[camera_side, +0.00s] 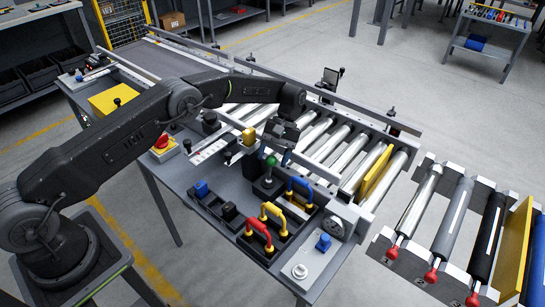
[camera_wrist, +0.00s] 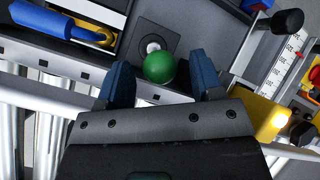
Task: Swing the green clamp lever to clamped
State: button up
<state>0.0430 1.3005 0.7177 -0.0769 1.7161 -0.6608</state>
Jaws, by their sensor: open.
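The green clamp lever shows as a green ball knob (camera_side: 271,160) on a short stem over a dark square base plate, upright on the grey bench. In the wrist view the green ball (camera_wrist: 159,68) lies between my two blue fingertips, with a clear gap on each side. My gripper (camera_side: 281,152) hangs open and empty just above and beside the ball in the side view. I see no contact. The ball hides most of the stem in the wrist view, and any clamp-position marking cannot be made out.
Blue (camera_side: 299,190), yellow (camera_side: 273,213) and red (camera_side: 260,234) handles stand close in front of the lever. A yellow block (camera_side: 249,137) is near its left. A roller conveyor (camera_side: 345,150) with a rail runs behind. A red stop button (camera_side: 161,141) is further left.

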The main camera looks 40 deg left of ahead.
jog(key=shift+w+r, duration=0.3)
notch_tip(320, 180, up, 9)
jog(key=shift+w+f, duration=0.2)
jog(key=shift+w, duration=0.2)
jog(key=shift+a, duration=0.1)
